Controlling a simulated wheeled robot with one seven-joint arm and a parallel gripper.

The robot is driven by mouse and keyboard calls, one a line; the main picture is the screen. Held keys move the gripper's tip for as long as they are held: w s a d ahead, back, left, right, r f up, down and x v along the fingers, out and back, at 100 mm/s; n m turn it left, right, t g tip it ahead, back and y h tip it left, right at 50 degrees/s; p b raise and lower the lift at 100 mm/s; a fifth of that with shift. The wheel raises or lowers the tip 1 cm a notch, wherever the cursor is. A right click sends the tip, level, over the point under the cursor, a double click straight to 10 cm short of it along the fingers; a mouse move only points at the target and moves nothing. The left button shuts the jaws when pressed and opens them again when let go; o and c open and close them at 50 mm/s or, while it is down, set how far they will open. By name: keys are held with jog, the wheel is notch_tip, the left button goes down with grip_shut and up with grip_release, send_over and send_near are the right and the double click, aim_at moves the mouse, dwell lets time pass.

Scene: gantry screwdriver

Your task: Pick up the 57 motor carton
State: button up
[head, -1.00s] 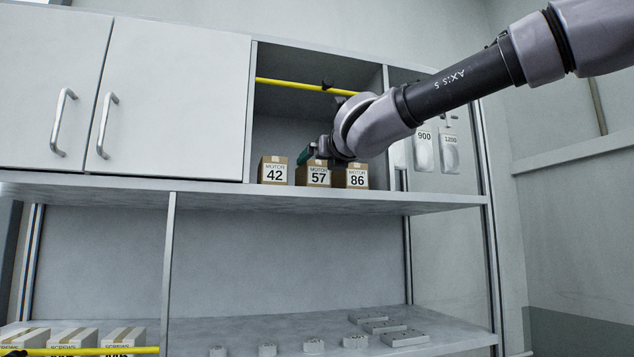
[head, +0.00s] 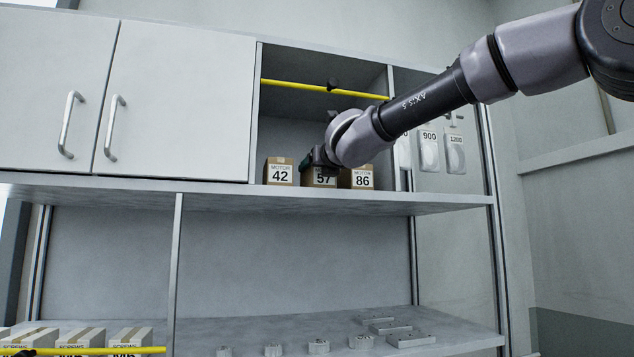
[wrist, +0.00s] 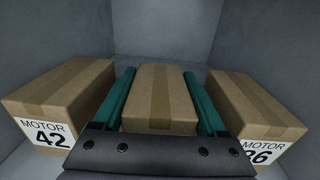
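The 57 motor carton (head: 325,181) is a brown box with a white label, standing on the shelf between two like cartons. My gripper (head: 312,163) is in front of it in the head view and covers its top and part of its label. In the wrist view the green fingers (wrist: 161,98) lie along both sides of the carton (wrist: 160,95), whose taped top shows between them. Any gap between fingers and carton is very thin, and I see no clear grip. The carton's label is hidden in the wrist view.
The 42 carton (head: 279,171) stands left and the 86 carton (head: 360,178) right, each close to a finger. A yellow bar (head: 300,86) crosses the open cubby above. The cabinet doors (head: 180,100) on the left are shut.

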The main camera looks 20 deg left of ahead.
jog(key=c, duration=0.5)
jog(key=shift+r, duration=0.2)
